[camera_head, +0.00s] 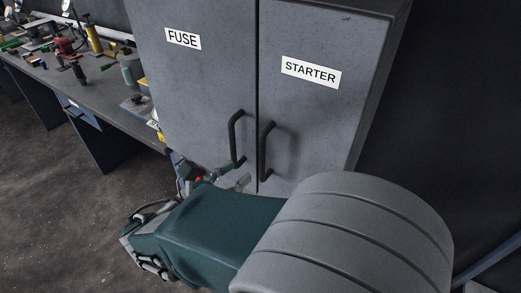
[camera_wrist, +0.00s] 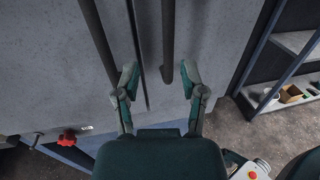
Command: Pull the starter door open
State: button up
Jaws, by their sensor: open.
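The starter door (camera_head: 315,110) is the right-hand grey cabinet door, labelled STARTER, and it looks closed. Its dark vertical handle (camera_head: 266,150) is beside the seam between the doors. My gripper (camera_head: 222,182) is low in front of the doors, near the lower ends of the handles. In the wrist view my gripper (camera_wrist: 158,78) is open. The starter handle (camera_wrist: 168,40) appears between its fingers, closer to the right finger. The door seam passes near the left finger. I see no grip on the handle, and cannot tell the depth between them.
The fuse door (camera_head: 200,90) stands to the left with its own handle (camera_head: 236,138) close to the starter handle. A workbench (camera_head: 95,95) with tools is at the left. Shelving (camera_wrist: 285,85) shows at the right in the wrist view.

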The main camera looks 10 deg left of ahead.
aim_at(260, 160)
jog(key=x, duration=0.4)
jog(key=d+x, duration=0.1)
jog(key=x, duration=0.1)
jog(key=shift+s+d+r, duration=0.15)
jog(key=shift+s+d, duration=0.05)
jog(key=shift+d, duration=0.05)
jog(key=shift+w+d, duration=0.1)
jog(key=shift+w, duration=0.1)
jog(key=shift+w+a, duration=0.1)
jog(key=shift+a, duration=0.4)
jog(key=shift+d, duration=0.1)
grip_shut()
jog(key=shift+d, duration=0.2)
